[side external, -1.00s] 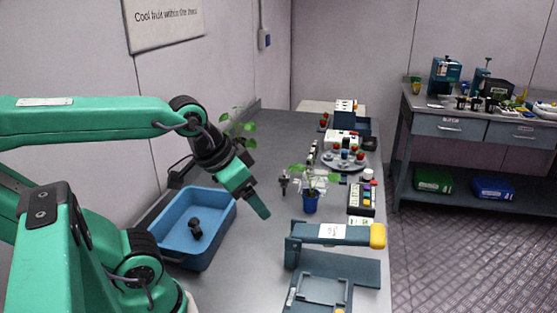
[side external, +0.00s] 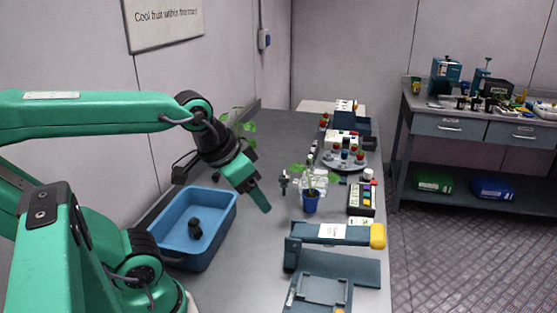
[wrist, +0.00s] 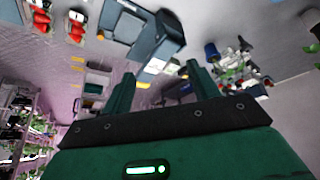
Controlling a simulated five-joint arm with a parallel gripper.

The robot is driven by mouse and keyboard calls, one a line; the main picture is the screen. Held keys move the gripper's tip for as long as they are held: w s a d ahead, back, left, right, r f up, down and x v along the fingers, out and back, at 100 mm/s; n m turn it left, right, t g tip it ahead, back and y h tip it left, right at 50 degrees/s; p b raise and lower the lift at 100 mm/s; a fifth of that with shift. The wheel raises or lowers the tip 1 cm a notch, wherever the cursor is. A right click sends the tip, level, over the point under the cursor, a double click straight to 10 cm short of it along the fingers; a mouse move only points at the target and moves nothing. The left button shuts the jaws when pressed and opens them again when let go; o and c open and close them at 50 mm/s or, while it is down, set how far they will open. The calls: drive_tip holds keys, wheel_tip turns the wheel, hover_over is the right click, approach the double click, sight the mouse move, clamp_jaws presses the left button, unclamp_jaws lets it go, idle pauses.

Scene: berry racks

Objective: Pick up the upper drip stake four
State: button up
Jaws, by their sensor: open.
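My gripper (side external: 264,207) is open and empty in the side external view. It points down and to the right above the grey bench, between the blue tray and the potted plant. In the wrist view its two green fingers (wrist: 158,76) stand apart with nothing between them. I cannot make out drip stake four for certain. A small dark upright item (side external: 284,184) stands just beyond the gripper, left of the blue pot (side external: 310,204) with a green plant. The pot also seems to show in the wrist view (wrist: 211,53).
A blue tray (side external: 168,254) with a dark object (side external: 195,229) inside is at the left. A blue-grey device with a yellow end (side external: 377,236) stands at the front right. A keypad-like box (side external: 361,199) and a round stand with berries (side external: 344,163) lie farther back.

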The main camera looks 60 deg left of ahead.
drive_tip(key=w+a+r+n+g, duration=0.1)
drive_tip(key=w+a+r+n, duration=0.15)
drive_tip(key=w+a, duration=0.45)
drive_tip(key=n+g, duration=0.4)
drive_tip(key=n, duration=0.4)
hover_over(284, 177)
wheel_tip(284, 177, down, 17)
drive_tip(key=shift+a+f, duration=0.3)
drive_tip(key=shift+f, duration=0.05)
drive_tip(key=shift+d+f, duration=0.15)
drive_tip(key=shift+f, duration=1.8)
drive_tip(key=shift+d+f, duration=0.1)
drive_tip(key=shift+f, duration=1.85)
drive_tip(key=c, duration=1)
drive_tip(key=shift+c, duration=0.2)
